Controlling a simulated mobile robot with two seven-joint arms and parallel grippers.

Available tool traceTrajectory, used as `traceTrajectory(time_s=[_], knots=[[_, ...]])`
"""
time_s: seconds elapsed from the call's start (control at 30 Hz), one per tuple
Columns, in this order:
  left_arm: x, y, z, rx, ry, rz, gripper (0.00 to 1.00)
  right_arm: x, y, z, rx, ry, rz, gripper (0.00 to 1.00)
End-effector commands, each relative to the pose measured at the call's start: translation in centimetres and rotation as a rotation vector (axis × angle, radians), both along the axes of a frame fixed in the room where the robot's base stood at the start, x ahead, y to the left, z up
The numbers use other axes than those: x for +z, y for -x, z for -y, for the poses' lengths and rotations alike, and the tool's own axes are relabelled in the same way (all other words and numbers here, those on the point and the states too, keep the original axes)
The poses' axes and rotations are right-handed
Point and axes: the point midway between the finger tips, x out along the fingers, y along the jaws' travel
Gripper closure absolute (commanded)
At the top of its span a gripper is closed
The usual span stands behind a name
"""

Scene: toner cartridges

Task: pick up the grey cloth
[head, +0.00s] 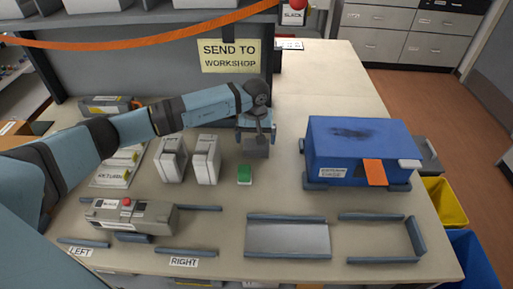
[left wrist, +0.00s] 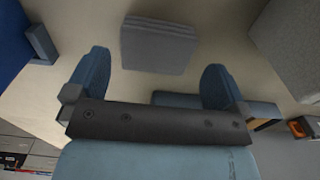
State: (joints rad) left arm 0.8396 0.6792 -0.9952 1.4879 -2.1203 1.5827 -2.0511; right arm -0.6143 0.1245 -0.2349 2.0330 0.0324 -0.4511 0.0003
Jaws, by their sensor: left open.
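The grey cloth (left wrist: 158,47) looks like a folded grey block with stacked layers in the left wrist view. It lies on the pale table just beyond my left fingertips, in line with the gap between them. In the head view the grey cloth (head: 256,150) shows just below my left gripper (head: 256,128), partly hidden by it. My left gripper (left wrist: 155,78) is open, with its two blue fingers spread apart and nothing between them. Whether the fingers touch the cloth cannot be told. My right gripper is not in view.
A blue machine (head: 358,148) stands to the right. A grey panel with a "SEND TO WORKSHOP" sign (head: 231,56) rises behind. Frames (head: 288,237) line the table front.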

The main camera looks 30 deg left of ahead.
Motion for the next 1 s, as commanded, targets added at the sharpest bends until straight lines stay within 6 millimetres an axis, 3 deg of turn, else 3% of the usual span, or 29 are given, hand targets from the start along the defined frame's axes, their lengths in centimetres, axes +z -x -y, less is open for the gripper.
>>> traceTrajectory(time_s=[0.17,0.43,0.67,0.8,1.0], knots=[[-1.2,0.2,0.2,0.001,0.001,0.000,0.00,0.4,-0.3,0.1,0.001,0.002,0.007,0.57],[-5.0,0.5,0.4,0.003,0.002,-0.001,0.00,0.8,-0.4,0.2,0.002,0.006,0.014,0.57],[-5.2,0.5,0.4,0.001,0.001,0.002,0.00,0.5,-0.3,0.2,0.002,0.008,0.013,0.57],[-5.2,0.5,0.4,0.001,0.001,0.002,0.30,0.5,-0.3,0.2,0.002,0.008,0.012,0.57],[-5.2,0.5,0.4,0.001,0.001,0.002,0.33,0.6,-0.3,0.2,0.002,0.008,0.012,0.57]])
